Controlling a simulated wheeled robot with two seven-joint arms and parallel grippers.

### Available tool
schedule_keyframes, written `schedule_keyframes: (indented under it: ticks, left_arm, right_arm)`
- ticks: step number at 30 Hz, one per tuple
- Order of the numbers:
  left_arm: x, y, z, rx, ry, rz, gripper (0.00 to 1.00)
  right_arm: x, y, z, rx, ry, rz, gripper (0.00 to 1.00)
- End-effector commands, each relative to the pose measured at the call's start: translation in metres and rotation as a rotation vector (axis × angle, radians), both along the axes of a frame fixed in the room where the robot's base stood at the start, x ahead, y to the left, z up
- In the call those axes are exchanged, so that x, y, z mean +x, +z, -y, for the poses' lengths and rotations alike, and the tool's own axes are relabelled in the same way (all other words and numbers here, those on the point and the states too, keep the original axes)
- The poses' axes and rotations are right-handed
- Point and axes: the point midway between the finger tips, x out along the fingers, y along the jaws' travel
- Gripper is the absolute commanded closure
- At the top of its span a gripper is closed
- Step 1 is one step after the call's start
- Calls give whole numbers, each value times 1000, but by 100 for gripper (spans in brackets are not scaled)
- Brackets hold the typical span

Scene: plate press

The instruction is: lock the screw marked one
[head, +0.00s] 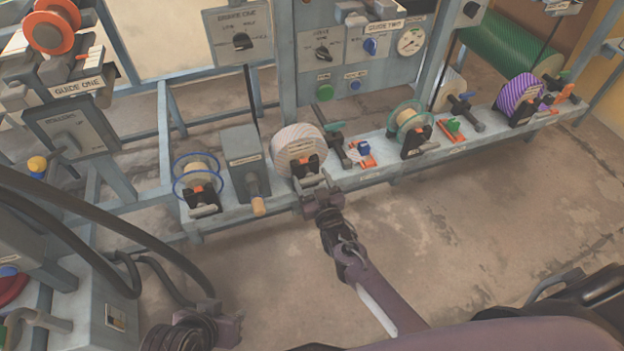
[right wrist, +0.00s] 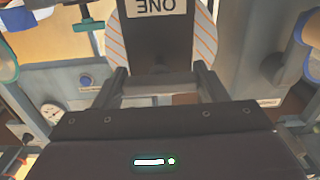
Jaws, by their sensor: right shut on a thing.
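A dark block marked ONE (right wrist: 160,50) stands in front of a roll with orange stripes (right wrist: 205,32) in the right wrist view; its label reads upside down there. In the head view the striped roll (head: 296,143) sits on the grey bench, with orange parts at its front. My right gripper (head: 318,186) is at the front of this roll. In the right wrist view its two fingers (right wrist: 163,88) are on either side of the block's near end, shut on it. My left gripper (head: 228,326) is low at the left, apart from the bench; its fingers are unclear.
On the bench (head: 370,185), a grey box with a wooden handle (head: 258,205) and a blue-rimmed spool (head: 197,172) stand left of the roll. A valve, a green-rimmed spool (head: 407,118) and a purple roll (head: 518,97) stand right.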

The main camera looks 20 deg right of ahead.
Motion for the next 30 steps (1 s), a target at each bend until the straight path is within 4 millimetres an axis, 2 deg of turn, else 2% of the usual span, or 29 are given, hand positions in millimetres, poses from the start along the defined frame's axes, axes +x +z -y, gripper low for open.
schedule_keyframes:
  ticks: [18,19,23,30]
  left_arm:
    - [0,-1,-2,6,3,-6,64]
    - [0,-1,-2,5,4,-6,64]
    - [0,0,-2,4,4,-5,64]
    - [0,0,-2,4,4,-4,64]
  right_arm:
    - [0,0,0,40,0,-2,57]
    - [0,0,0,40,0,-2,31]
    - [0,0,0,39,0,-1,14]
    - [0,0,0,37,0,-1,13]
